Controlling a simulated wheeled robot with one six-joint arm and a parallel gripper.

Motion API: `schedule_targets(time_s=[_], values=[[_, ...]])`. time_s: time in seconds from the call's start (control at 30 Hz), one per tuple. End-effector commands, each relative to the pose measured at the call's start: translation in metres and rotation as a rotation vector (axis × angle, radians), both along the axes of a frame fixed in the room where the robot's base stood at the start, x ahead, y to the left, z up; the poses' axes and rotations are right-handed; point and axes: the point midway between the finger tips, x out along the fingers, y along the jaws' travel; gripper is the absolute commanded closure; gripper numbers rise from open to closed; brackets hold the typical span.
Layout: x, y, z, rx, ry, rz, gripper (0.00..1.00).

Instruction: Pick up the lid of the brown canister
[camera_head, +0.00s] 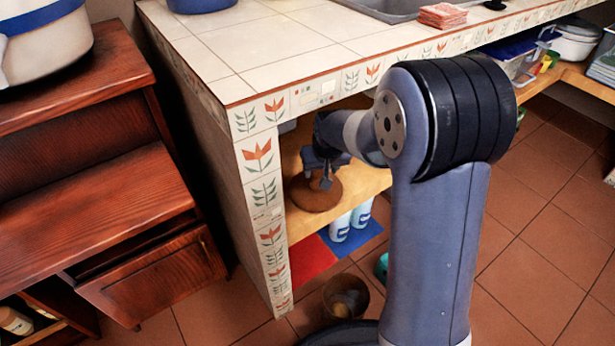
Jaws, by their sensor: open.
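The brown canister's lid (316,195) is a round, reddish-brown disc on the wooden shelf under the tiled counter, near the counter's left end wall. The canister's body is not clearly visible below the lid from this angle. My gripper (323,179) reaches in under the counter and is open, with its fingers at the top middle of the lid. The lid's knob is small and partly hidden by the fingers. I cannot tell whether the fingers touch it.
The tiled counter (275,40) overhangs the wooden shelf (368,183), and its tiled end wall (262,200) stands close left of my gripper. Blue-and-white bottles (340,228) stand below the shelf. A brown bowl (346,298) is on the floor. A dark wood cabinet (90,190) is at left.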

Motion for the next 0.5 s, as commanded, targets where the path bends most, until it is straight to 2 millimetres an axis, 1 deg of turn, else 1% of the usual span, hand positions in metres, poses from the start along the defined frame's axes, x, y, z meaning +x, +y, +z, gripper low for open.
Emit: schedule_targets(time_s=[0.2,0.37,0.5], values=[[0.008,0.003,-0.022,0.000,0.000,0.001,0.46],[0.010,0.004,-0.031,0.000,-0.001,0.001,0.46],[0.012,0.008,-0.050,0.000,0.000,0.002,0.46]])
